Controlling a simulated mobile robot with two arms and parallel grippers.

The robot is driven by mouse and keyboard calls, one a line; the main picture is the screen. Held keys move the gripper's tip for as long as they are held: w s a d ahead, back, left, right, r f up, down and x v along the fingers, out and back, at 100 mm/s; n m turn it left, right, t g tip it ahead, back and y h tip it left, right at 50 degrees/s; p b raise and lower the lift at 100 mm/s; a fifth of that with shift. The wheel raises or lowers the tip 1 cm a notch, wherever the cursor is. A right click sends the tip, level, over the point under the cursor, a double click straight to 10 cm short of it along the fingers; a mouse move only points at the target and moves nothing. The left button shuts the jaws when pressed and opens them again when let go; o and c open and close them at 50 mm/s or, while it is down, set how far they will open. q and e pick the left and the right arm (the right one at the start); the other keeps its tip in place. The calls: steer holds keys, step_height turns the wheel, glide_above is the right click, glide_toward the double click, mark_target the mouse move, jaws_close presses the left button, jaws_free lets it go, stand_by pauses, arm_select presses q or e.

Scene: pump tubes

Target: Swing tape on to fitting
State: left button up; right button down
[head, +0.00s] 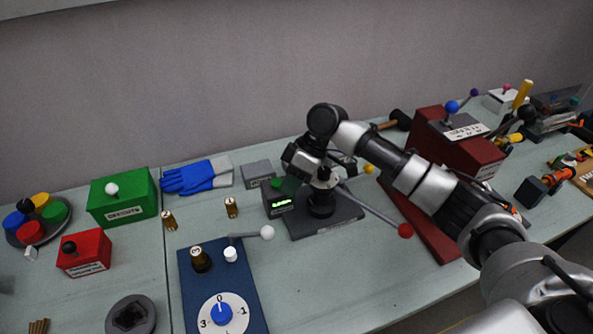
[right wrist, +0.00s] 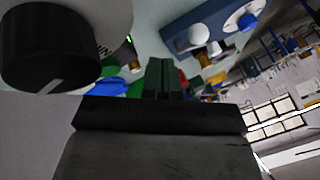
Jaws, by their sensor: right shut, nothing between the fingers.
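A blue board (head: 185,285) lies at the front of the table. On it are a dark fitting with a brass base (head: 201,259), a small white cylinder (head: 231,254) that may be the tape, and a lever with a white ball (head: 267,232). Two loose brass fittings (head: 168,220) stand behind the board. My right gripper (head: 286,186) is above a small box with a green display, beside a black post stand. In the right wrist view its fingers (right wrist: 160,78) are together and empty. The blue board (right wrist: 178,38) shows beyond them. My left gripper is not in view.
A green box (head: 122,195), a red box (head: 84,254) and blue gloves (head: 197,176) are to the left. A dark red stepped block (head: 460,148) is at right. The front centre table is clear.

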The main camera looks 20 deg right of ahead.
mark_target(267, 232)
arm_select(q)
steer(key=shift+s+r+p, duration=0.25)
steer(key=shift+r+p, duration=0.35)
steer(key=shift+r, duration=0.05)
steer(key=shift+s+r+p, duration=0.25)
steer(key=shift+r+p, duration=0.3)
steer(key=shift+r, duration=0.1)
arm_select(e)
steer(key=s+a+f, duration=0.3)
steer(key=a+f, duration=0.1)
steer(key=shift+s+a+f, duration=0.15)
steer(key=shift+s+a, duration=0.1)
steer(key=shift+a, duration=0.15)
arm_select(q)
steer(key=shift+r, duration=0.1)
